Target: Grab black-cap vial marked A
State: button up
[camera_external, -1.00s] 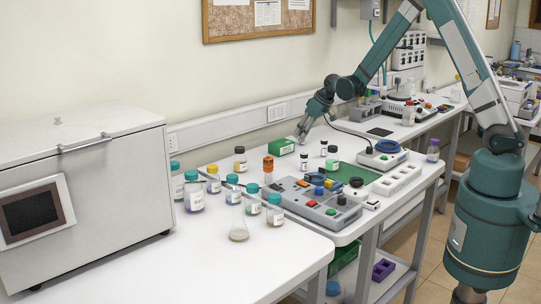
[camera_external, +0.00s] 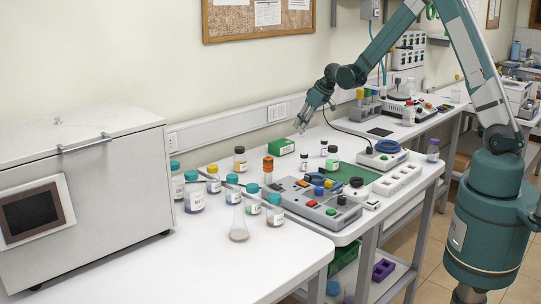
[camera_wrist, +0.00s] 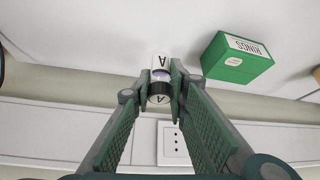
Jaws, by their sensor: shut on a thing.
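In the wrist view, my gripper (camera_wrist: 160,88) is shut on a small vial (camera_wrist: 161,61) with a black-rimmed cap (camera_wrist: 159,97). The letter A shows on its white label and on the cap's white top. The fingers cover parts of its sides.
A green box (camera_external: 281,147) marked RINGS in the wrist view (camera_wrist: 238,58) lies below my gripper. A green-capped bottle (camera_external: 332,160), a grey button panel (camera_external: 315,200) and several capped jars crowd the bench. The white front bench (camera_external: 180,265) has free room.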

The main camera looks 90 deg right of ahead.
jog(key=shift+r, duration=2.7)
